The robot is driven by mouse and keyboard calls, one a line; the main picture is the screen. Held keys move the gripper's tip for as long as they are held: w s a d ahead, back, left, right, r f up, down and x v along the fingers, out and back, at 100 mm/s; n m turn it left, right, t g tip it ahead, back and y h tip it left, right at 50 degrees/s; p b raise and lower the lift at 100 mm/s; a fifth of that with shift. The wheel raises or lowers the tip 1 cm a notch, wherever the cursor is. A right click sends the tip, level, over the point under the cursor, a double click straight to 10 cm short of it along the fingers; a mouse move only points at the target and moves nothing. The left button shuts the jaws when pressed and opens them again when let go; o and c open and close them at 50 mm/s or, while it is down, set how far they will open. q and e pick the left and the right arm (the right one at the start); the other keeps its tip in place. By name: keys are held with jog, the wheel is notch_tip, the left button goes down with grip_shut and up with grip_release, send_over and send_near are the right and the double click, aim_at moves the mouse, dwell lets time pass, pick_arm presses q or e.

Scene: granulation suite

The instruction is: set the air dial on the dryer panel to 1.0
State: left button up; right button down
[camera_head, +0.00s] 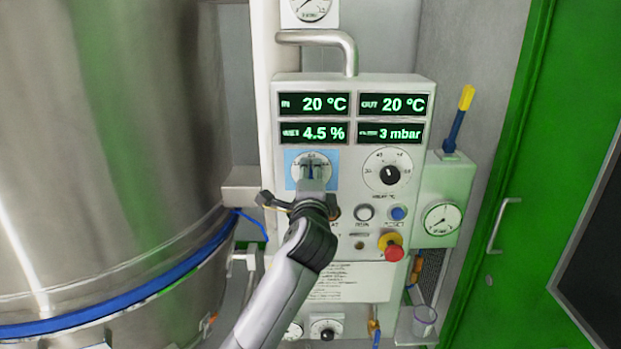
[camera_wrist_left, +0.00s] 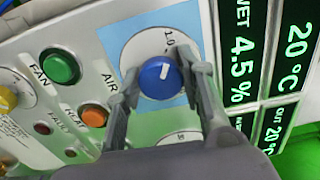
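The air dial shows in the left wrist view as a blue knob (camera_wrist_left: 157,80) on a white round scale over a light-blue square. A short white mark on the knob slants up, roughly toward a printed "1.0" above it. In the head view the dial's scale (camera_head: 298,172) is at the panel's left, its knob mostly hidden by my left gripper (camera_head: 313,170). In the wrist view my left gripper (camera_wrist_left: 158,76) has one finger on each side of the knob, close to it. Contact with the knob is not clear. My right gripper is out of view.
The dryer panel (camera_head: 345,150) carries green displays, a second dial (camera_head: 388,173) with a black knob, buttons, and a red emergency stop (camera_head: 393,250) at the lower right. A large steel vessel (camera_head: 110,140) stands close on the left. A gauge (camera_head: 441,218) is at the right.

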pick_arm(q)
jog(key=o, duration=0.5)
jog(key=shift+s, duration=0.1)
jog(key=s, duration=1.1)
jog(key=shift+s, duration=0.4)
